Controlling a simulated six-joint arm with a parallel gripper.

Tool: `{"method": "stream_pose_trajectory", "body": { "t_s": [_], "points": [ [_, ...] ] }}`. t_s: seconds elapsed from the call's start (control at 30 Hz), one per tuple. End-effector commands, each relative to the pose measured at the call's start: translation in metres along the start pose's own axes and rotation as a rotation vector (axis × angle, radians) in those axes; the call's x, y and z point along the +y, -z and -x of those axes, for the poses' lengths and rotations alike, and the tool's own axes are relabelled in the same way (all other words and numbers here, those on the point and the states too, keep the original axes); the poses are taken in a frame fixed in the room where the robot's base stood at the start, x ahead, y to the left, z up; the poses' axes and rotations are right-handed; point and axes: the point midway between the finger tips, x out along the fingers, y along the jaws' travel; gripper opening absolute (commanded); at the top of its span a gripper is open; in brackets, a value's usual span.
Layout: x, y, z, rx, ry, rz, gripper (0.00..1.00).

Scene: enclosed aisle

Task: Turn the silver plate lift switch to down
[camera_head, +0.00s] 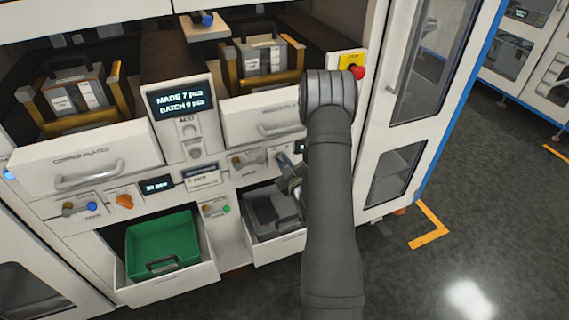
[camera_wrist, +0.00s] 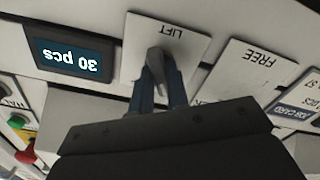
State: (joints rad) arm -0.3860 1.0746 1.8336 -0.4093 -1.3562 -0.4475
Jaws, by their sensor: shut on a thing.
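The lift switch (camera_wrist: 156,60) is a grey lever on a white plate labelled LIFT (camera_wrist: 180,32). The wrist view shows it upside down. My gripper (camera_wrist: 160,82) is shut on the lever, with one dark finger on each side of it. In the head view my gripper (camera_head: 292,184) is at the panel below the right plate drawer (camera_head: 262,122), partly hidden by my arm. The lever's tip is hidden between the fingers, and I cannot tell its exact setting.
A display reading 30 pcs (camera_wrist: 68,62) and a plate labelled FREE (camera_wrist: 240,72) flank the switch. A red button (camera_head: 358,72) on a yellow plate sits above right. A green bin (camera_head: 163,223) stands in the open lower left drawer. The floor to the right is clear.

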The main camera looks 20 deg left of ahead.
Motion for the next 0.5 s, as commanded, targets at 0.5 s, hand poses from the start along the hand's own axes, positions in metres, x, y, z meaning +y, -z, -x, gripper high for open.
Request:
{"method": "stream_pose_trajectory", "body": {
  "t_s": [0.5],
  "points": [
    [-0.0001,0.0001,0.0001,0.0,0.0,0.0,0.36]
  ]
}}
